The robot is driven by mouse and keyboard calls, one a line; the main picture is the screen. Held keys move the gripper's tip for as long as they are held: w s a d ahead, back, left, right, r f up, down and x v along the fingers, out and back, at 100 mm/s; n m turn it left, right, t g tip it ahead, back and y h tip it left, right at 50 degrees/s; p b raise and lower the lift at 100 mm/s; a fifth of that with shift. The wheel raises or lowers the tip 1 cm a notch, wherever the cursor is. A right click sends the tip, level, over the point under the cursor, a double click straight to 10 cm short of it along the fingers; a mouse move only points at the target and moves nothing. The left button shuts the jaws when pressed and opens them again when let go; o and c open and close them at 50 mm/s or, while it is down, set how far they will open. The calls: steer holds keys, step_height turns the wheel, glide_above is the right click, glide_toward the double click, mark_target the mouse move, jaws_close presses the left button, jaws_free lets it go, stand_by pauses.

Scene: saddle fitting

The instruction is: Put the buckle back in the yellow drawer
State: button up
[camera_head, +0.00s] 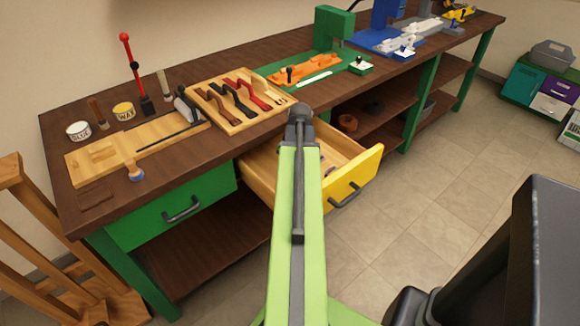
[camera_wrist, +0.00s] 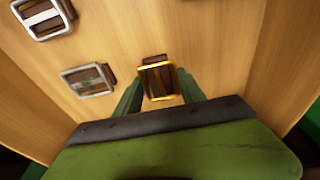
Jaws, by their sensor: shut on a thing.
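The yellow drawer (camera_head: 366,177) is pulled open below the workbench, with a pale wooden inside and a dark handle. In the wrist view my gripper (camera_wrist: 158,84) is shut on a buckle (camera_wrist: 157,75) with a gold frame and dark brown strap. The buckle sits between the green fingers, over the drawer's wooden floor (camera_wrist: 215,45). I cannot tell whether it touches the floor. In the head view my arm hides the gripper and the held buckle.
Two silver-framed buckles lie to the left in the drawer: one close by (camera_wrist: 88,80), one farther up (camera_wrist: 43,16). The drawer floor right of the gripper is bare. A tool tray (camera_head: 235,127) sits on the bench above. A green drawer (camera_head: 165,215) is shut at left.

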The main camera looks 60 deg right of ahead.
steer(key=shift+f, duration=0.2)
steer(key=o, duration=1.4)
steer(key=shift+a, duration=0.1)
steer(key=shift+c, duration=0.2)
steer(key=shift+r+p, duration=0.3)
steer(key=shift+r, duration=0.1)
step_height(320, 180, up, 12)
steer(key=s+p, duration=0.2)
steer(key=p, duration=0.9)
steer(key=shift+a+f+p, duration=0.2)
steer(key=shift+a+p, duration=0.05)
steer(key=shift+p, duration=0.05)
